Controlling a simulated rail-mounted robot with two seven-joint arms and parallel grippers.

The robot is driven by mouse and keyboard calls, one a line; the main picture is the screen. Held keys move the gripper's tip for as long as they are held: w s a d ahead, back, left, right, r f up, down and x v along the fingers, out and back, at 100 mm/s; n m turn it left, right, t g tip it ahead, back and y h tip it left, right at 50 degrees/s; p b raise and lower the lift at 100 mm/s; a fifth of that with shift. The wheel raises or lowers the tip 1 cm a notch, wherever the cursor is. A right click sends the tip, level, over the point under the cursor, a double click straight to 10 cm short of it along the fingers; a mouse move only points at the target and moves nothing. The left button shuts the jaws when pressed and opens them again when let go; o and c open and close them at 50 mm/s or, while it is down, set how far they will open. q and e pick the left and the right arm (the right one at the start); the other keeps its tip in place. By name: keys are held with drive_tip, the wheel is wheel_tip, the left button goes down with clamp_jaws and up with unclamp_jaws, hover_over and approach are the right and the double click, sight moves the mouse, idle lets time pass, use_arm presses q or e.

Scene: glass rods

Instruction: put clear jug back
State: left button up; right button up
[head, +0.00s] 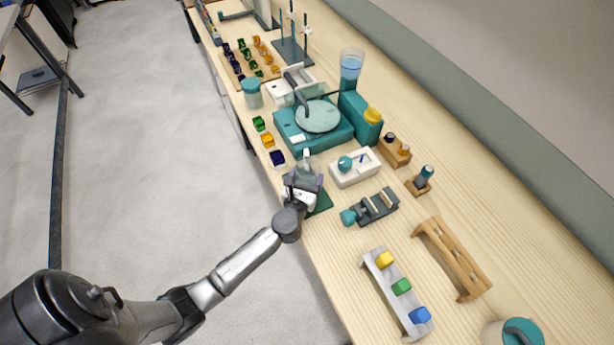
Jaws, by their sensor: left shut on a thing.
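My left gripper (306,172) reaches in over the front edge of the bench and is shut on the clear jug (316,163). The jug is see-through and small here, and the gripper hides much of it. A dark green mat (323,203) lies on the bench just right of and below the gripper, partly covered by it. I cannot tell whether the jug touches the bench. My right gripper is not in view.
A teal machine with a round plate (318,117) stands just behind the gripper. A white box (354,167) and a dark clamp-like holder (376,207) are to its right. Small coloured blocks (268,140) line the front edge. Racks (398,292) stand nearer me.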

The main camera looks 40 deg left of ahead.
use_arm(q)
drive_tip(key=o, duration=1)
drive_tip(key=shift+o, duration=0.2)
